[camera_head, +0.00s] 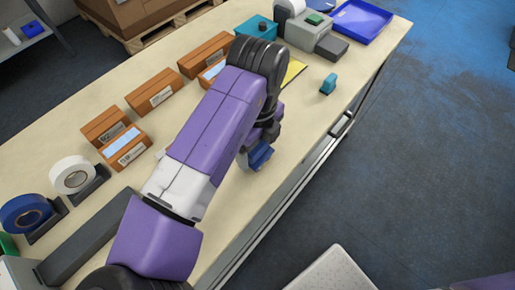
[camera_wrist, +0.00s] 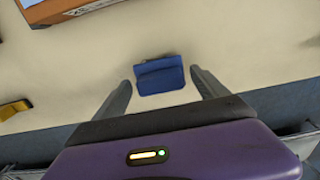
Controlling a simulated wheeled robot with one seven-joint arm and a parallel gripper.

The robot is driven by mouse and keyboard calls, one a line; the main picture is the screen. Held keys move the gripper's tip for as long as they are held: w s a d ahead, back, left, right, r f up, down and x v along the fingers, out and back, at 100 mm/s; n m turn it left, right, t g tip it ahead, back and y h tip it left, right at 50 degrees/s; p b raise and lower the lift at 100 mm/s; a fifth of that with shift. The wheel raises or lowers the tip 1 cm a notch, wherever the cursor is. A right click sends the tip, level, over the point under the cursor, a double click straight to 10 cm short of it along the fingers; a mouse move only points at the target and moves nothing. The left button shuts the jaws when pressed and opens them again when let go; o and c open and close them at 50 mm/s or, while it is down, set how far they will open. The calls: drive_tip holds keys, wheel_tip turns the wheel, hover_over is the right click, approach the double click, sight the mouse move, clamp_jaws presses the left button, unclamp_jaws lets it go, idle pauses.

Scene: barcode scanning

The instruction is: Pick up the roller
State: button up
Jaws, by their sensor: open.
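A small blue block-like object (camera_wrist: 160,75), which may be the roller, lies on the pale table in the wrist view, and no roller shape is clear on it. My gripper (camera_wrist: 161,78) is open, with one finger to each side of this object and a gap on both sides. In the head view the blue object (camera_head: 259,157) shows beside the dark end of my gripper (camera_head: 264,140), partly hidden by it. A small teal object (camera_head: 328,84) stands apart, farther along the table near its right edge.
Orange-brown boxes (camera_head: 155,93) line the left side of the table (camera_head: 225,215). White (camera_head: 72,176) and blue (camera_head: 24,213) tape rolls stand near its lower left end. A grey device (camera_head: 307,32) and blue tray (camera_head: 358,18) are at the far end. One box (camera_wrist: 90,8) is close ahead in the wrist view.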

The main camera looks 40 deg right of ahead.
sight(258, 146)
drive_tip(key=shift+f, duration=1.35)
drive_tip(key=shift+w, duration=0.1)
drive_tip(key=c, duration=1.4)
drive_tip(key=shift+r, duration=0.15)
wheel_tip(258, 146, up, 20)
drive_tip(key=shift+f, duration=0.1)
